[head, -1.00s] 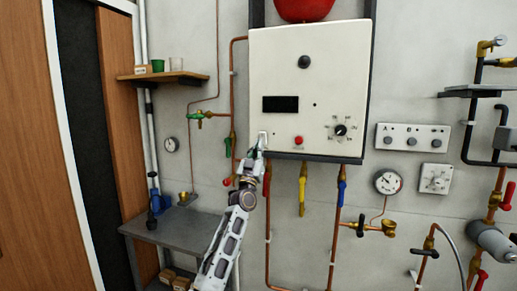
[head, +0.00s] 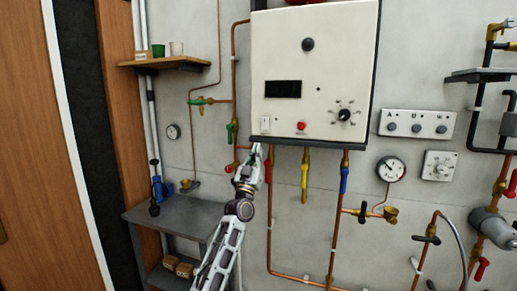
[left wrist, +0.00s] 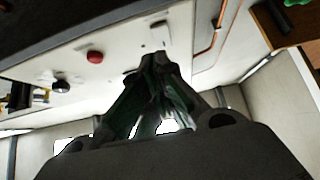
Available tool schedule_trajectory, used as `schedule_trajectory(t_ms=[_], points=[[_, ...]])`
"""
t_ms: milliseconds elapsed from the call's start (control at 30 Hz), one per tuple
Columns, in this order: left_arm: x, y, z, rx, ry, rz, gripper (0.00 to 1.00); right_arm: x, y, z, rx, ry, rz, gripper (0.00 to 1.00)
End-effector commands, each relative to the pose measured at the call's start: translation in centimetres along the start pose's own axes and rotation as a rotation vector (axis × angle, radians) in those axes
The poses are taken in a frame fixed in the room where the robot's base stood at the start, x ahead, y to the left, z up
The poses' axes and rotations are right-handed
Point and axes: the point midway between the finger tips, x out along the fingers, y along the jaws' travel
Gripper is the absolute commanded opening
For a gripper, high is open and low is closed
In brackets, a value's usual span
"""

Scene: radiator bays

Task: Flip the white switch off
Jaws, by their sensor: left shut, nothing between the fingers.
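The small white switch (head: 265,123) sits at the lower left of the white boiler panel (head: 330,65), left of a red button (head: 302,126). My left gripper (head: 256,149) is shut and empty, just below the switch and near the panel's dark lower edge. In the left wrist view the closed fingertips (left wrist: 160,66) point toward the switch (left wrist: 160,32), with a small gap in the picture. The switch is too small to tell which way its rocker is tipped. My right gripper is not in view.
A black dial (head: 344,115) is on the panel's right. Valves with green, red, yellow (head: 304,176) and blue (head: 344,180) handles hang below the panel. A grey bench (head: 180,215) stands at lower left, under a wooden shelf (head: 165,64).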

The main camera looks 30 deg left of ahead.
Motion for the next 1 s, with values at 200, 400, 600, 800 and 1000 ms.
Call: schedule_trajectory(t_ms=[200, 400, 600, 800, 1000], points=[[-1.5, 0.0, 0.4, 0.001, 0.000, 0.000, 0.00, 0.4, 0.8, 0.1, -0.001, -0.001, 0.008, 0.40], [-1.9, 0.0, 0.5, 0.001, 0.000, 0.000, 0.00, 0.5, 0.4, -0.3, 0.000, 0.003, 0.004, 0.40], [-1.8, 0.0, 0.4, 0.001, 0.000, 0.000, 0.00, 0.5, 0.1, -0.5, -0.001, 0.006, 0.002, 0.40], [-1.8, 0.0, 0.4, 0.001, 0.000, 0.000, 0.00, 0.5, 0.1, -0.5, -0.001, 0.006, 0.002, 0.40], [-1.8, 0.0, 0.4, -0.010, 0.000, 0.000, 0.00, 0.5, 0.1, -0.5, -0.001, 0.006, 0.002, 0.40]])
